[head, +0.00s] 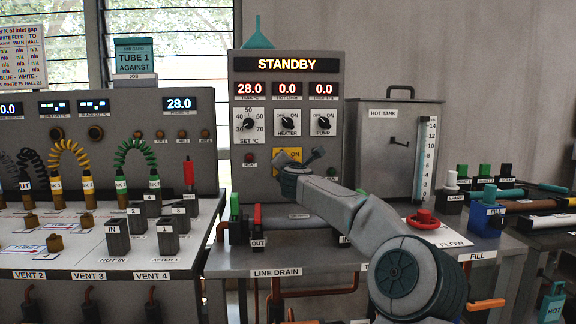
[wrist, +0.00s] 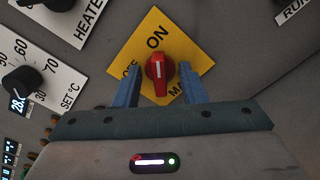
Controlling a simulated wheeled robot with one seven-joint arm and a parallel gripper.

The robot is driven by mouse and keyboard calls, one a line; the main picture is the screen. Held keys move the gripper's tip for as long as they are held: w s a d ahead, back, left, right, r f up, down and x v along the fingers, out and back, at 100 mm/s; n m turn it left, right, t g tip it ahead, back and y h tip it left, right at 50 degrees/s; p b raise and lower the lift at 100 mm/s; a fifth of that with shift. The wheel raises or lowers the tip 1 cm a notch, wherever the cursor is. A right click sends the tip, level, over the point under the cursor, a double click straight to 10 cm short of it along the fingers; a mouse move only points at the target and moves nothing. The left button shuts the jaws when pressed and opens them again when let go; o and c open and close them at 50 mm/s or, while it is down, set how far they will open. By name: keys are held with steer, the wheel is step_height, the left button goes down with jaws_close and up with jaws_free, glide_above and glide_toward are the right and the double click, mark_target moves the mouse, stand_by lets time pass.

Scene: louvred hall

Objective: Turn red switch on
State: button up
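The red switch (wrist: 160,74) is a rotary knob on a yellow plate (wrist: 150,25) in the wrist view. The plate reads ON above the knob and OFF to its left, with a partly hidden word below right. A pale mark shows on the knob, but its pointing direction is unclear. My gripper (wrist: 160,80) is open, one blue finger on each side of the knob, with gaps visible; I cannot tell its depth. In the head view the plate (head: 284,154) shows behind my gripper (head: 316,155), which hides the knob. The display (head: 287,64) above reads STANDBY.
The HEATER knob (head: 288,122) and PUMP knob (head: 323,122) sit just above the plate, with the SET dial (head: 248,124) at left. Green (head: 235,207) and red (head: 257,215) valve handles stand below left. A red valve wheel (head: 423,217) is at right.

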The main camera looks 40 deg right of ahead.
steer(key=shift+s, duration=0.1)
steer(key=b+v, duration=0.3)
steer(key=v, duration=0.1)
steer(key=shift+r, duration=0.1)
stand_by(0.3)
steer(key=r+p, duration=0.3)
steer(key=r, duration=0.1)
steer(key=s+a+r+p, duration=0.1)
steer(key=r+p, duration=0.2)
steer(key=r, duration=0.1)
steer(key=s+r+p, duration=0.1)
steer(key=r+p, duration=0.2)
steer(key=r, duration=0.1)
steer(key=shift+s+a, duration=0.2)
steer(key=shift+a, duration=0.05)
